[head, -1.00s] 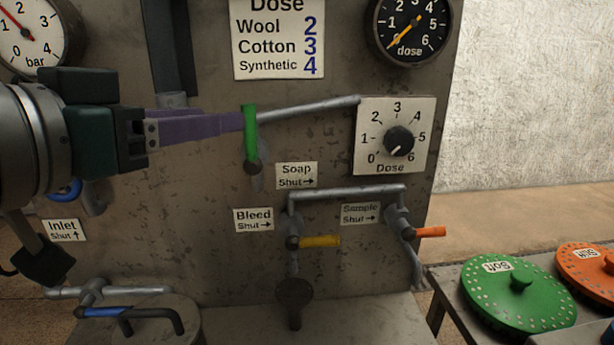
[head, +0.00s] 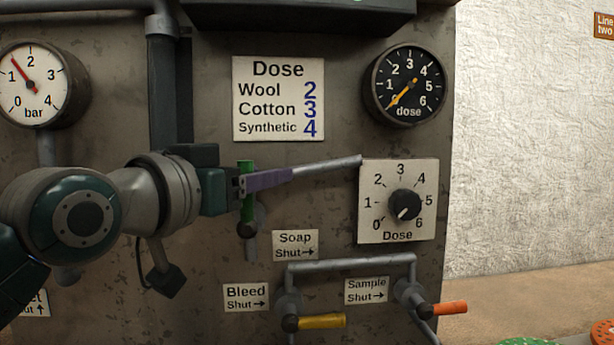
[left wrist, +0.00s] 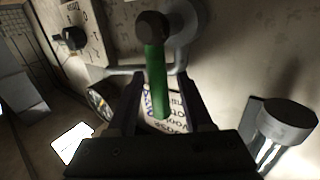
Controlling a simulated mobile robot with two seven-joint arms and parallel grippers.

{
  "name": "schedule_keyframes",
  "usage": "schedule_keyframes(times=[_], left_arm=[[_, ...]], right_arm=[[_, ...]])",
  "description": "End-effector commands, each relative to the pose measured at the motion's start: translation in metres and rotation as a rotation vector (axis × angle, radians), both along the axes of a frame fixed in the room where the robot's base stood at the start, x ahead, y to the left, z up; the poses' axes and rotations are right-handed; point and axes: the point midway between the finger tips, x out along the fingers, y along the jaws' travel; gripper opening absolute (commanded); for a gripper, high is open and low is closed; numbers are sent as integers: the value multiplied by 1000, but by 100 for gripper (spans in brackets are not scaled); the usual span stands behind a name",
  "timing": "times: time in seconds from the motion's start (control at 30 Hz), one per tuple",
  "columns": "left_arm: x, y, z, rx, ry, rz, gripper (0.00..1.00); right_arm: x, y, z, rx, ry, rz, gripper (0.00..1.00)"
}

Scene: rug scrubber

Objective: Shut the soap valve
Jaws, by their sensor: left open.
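The soap valve's green handle (head: 246,207) points straight up from its dark pivot on the grey panel. The Soap label (head: 295,244), with "Shut" and an arrow to the right, is below and right of it. My left gripper (head: 290,174) comes in from the left, its purple fingers reaching past the handle and hiding its middle. In the left wrist view the green handle (left wrist: 156,80) lies between the two dark fingers of the open gripper (left wrist: 160,76), with gaps visible on both sides. My right gripper is not in view.
A yellow bleed handle (head: 321,321) and an orange sample handle (head: 450,308) are below. The dose knob (head: 404,204) is to the right, and a grey pipe (head: 328,164) runs towards its plate. A vertical dark pipe (head: 162,95) stands behind my arm.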

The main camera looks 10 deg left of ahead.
Motion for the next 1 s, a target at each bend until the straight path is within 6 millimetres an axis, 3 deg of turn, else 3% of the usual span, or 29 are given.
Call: schedule_keyframes(times=[0.37,0.8,1.0], left_arm=[[6,-2,0,0,1,0,51],[6,-2,0,0,1,0,1],[6,-2,0,0,1,0,0]], right_arm=[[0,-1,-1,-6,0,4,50],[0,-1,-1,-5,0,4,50],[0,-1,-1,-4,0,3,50]])
